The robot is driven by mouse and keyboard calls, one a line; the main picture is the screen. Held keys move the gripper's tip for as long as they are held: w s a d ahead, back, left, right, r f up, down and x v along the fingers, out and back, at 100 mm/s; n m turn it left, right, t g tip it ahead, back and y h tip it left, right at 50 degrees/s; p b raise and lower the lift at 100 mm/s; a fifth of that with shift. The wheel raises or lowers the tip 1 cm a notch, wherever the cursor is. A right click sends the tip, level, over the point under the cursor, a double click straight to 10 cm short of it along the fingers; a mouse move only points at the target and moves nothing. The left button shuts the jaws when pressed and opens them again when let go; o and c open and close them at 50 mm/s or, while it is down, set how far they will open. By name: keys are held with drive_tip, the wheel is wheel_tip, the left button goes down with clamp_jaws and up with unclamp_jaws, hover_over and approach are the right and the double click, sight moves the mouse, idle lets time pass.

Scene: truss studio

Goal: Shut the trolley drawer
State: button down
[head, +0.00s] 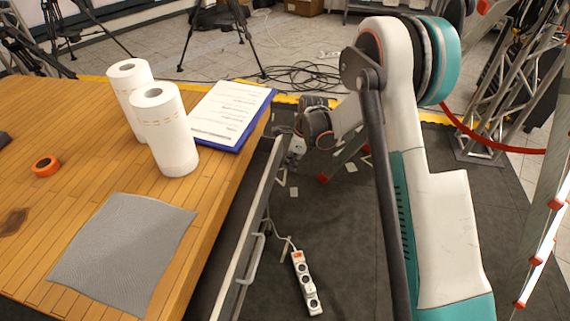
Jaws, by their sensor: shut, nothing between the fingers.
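The trolley has a wooden top (100,170). Its drawer (248,215) sticks out from the trolley's right side, with a dark gap between the top's edge and the long grey drawer front. A light bar handle (252,262) sits on the outer face of the drawer front, toward the near end. My gripper (292,160) is shut and empty. It is just outside the far end of the drawer front, small in view and partly hidden by my wrist. I cannot tell whether it touches the front.
On the top are two paper rolls (166,135), a blue clipboard (229,113), a grey cloth (123,253) and orange tape (46,166). A power strip (306,283) lies on the floor right of the drawer. A ladder (550,220) and truss (490,110) stand at right.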

drive_tip(key=s+d+p+v, duration=0.15)
drive_tip(key=p+v, duration=0.25)
drive_tip(key=v, duration=0.6)
drive_tip(key=s+d+f+y+b, duration=0.2)
drive_tip(key=s+f+y, duration=0.1)
drive_tip(key=s, duration=0.1)
drive_tip(key=t+y+b, duration=0.2)
drive_tip(key=y+b, duration=0.1)
drive_tip(key=b, duration=0.3)
approach(269, 191)
drive_tip(key=shift+x, duration=2.25)
drive_tip(key=shift+w+d, duration=0.1)
